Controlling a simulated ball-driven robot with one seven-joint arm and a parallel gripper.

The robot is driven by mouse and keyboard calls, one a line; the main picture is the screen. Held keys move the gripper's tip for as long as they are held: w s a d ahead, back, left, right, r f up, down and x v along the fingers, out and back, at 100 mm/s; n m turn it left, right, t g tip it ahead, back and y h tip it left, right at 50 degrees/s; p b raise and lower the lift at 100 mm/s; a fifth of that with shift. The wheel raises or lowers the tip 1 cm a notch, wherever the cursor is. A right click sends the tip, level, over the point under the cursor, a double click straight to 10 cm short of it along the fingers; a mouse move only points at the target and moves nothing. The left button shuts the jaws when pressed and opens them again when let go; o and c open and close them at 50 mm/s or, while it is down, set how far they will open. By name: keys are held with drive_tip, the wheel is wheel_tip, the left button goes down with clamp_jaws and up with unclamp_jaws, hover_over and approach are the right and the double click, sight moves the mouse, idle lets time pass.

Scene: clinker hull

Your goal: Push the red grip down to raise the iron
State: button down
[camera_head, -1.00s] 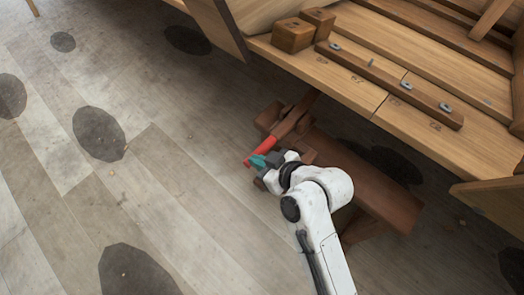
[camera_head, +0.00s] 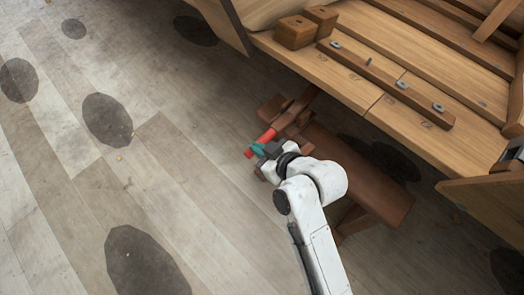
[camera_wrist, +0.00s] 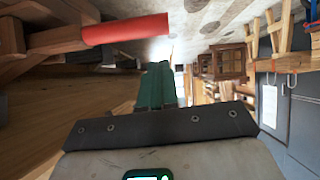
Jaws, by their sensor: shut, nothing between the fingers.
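The red grip (camera_head: 267,136) is a red cylinder on the end of a brown wooden lever (camera_head: 297,110), below the edge of the hull. In the wrist view the red grip (camera_wrist: 125,28) lies across the upper left, on its wooden bar (camera_wrist: 55,40). My gripper (camera_head: 257,150) has teal fingers, closed together and empty, right beside the outer end of the grip. In the wrist view my gripper (camera_wrist: 157,80) points ahead just below the grip's end. I cannot tell whether they touch. I cannot make out the iron.
A brown wooden bench (camera_head: 370,185) stands behind my wrist, under the hull planks (camera_head: 340,75). Two wooden blocks (camera_head: 295,33) and a batten with metal fittings (camera_head: 385,80) lie on the planking. The plank floor (camera_head: 170,200) to the left is clear.

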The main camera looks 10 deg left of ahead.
drive_tip(key=p+v, duration=0.1)
drive_tip(key=v, duration=0.9)
drive_tip(key=shift+w+r, duration=0.15)
drive_tip(key=shift+w, duration=0.05)
drive_tip(key=shift+d, duration=0.1)
drive_tip(key=s+d+f+m+g+h, duration=0.35)
drive_tip(key=s+d+m+h, duration=0.2)
drive_tip(key=s+d, duration=0.55)
drive_tip(key=s+d+f+m+g+h, duration=0.35)
drive_tip(key=s+d+f+m, duration=0.35)
drive_tip(key=d, duration=0.7)
wheel_tip(320, 180, up, 18)
drive_tip(key=n+p, duration=0.1)
drive_tip(key=p, duration=1.5)
drive_tip(key=shift+t, duration=0.3)
drive_tip(key=shift+s+a+f, duration=0.15)
drive_tip(key=shift+s, duration=0.05)
